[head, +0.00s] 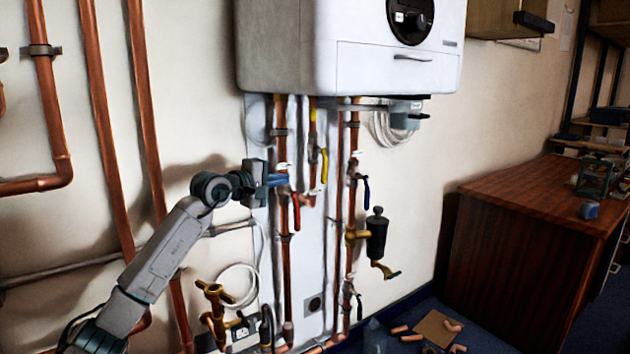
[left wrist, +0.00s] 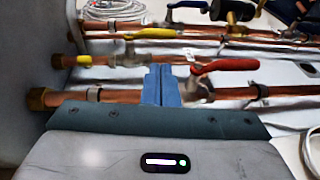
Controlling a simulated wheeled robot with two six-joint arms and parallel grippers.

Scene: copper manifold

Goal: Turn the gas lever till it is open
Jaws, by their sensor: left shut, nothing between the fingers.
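The task's gas lever is not labelled; a yellow lever (head: 324,165) hangs beside a copper pipe below the white boiler, handle pointing down. In the left wrist view a yellow lever (left wrist: 154,33) lies roughly along its pipe, beyond the fingers. My left gripper (head: 278,180) is shut and empty, its blue fingers at the left copper pipe, near the top of the red lever (head: 296,212). The left wrist view shows the closed fingers (left wrist: 162,84) just beside the red lever (left wrist: 225,66); I cannot tell whether they touch it. My right gripper is not in view.
The white boiler (head: 350,45) hangs above the pipes. A blue lever (head: 366,190) and a black fitting with a brass tap (head: 377,235) stand to the right. A brass valve (head: 215,295) is low left. A wooden desk (head: 530,220) stands at the right.

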